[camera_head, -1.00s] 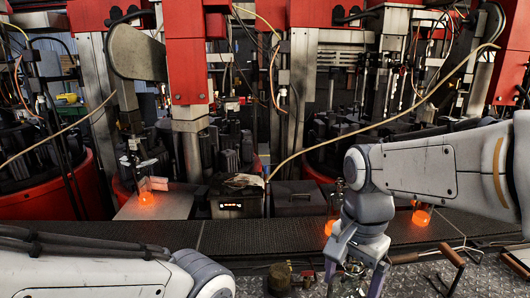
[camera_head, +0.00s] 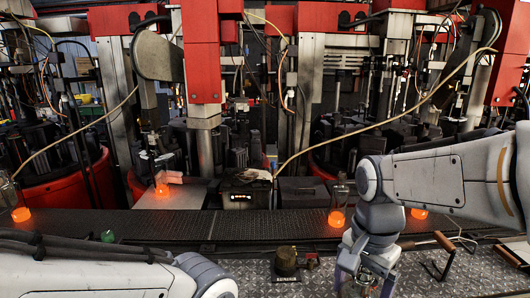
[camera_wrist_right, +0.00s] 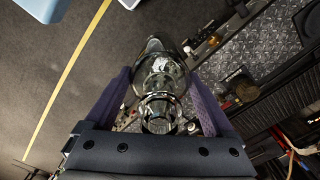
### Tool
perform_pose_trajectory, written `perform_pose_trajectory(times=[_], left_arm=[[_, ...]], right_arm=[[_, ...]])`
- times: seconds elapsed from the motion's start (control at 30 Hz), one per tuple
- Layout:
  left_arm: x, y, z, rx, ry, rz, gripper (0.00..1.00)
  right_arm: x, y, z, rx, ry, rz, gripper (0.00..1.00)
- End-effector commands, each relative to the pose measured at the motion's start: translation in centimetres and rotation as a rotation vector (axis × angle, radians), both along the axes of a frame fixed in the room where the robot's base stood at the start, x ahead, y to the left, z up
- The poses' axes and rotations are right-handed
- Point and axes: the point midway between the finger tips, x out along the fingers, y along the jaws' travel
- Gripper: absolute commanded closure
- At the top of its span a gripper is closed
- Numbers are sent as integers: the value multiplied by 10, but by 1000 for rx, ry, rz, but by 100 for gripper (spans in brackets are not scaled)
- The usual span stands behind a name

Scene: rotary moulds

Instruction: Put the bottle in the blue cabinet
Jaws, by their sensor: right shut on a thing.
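A clear glass bottle (camera_wrist_right: 160,80) is held between the two purple fingers of my right gripper (camera_wrist_right: 158,98) in the right wrist view. In the head view my right gripper (camera_head: 366,278) points down at the bottom edge, with the glass bottle (camera_head: 362,287) partly hidden between its fingers. Only a link of my left arm shows at the bottom left; its gripper is out of view. No blue cabinet shows in the head view. A light blue object (camera_wrist_right: 40,8) is cut off at the top left of the wrist view; I cannot tell whether it is the cabinet.
A dark ridged ledge (camera_head: 180,225) runs across the front of the red and grey machines. Glass bottles with orange glowing bottoms (camera_head: 337,216) stand along it. A small brass-coloured device (camera_head: 286,260) sits on the metal plate. The wrist view shows grey floor (camera_wrist_right: 50,70) with a yellow line.

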Motion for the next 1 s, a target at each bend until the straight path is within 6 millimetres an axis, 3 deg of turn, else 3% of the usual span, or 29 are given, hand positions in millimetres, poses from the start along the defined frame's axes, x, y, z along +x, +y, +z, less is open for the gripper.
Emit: perform_pose_trajectory(times=[0.23,0.47,0.77,1.0], left_arm=[[0,0,0,0,0,0,50],[0,0,0,0,0,0,50],[0,0,0,0,0,0,50],[0,0,0,0,0,0,50]], right_arm=[[4,-2,-19,-1,2,59,100],[13,-5,-61,1,7,189,100],[29,-10,-130,1,9,415,100],[47,-16,-207,3,11,661,100]])
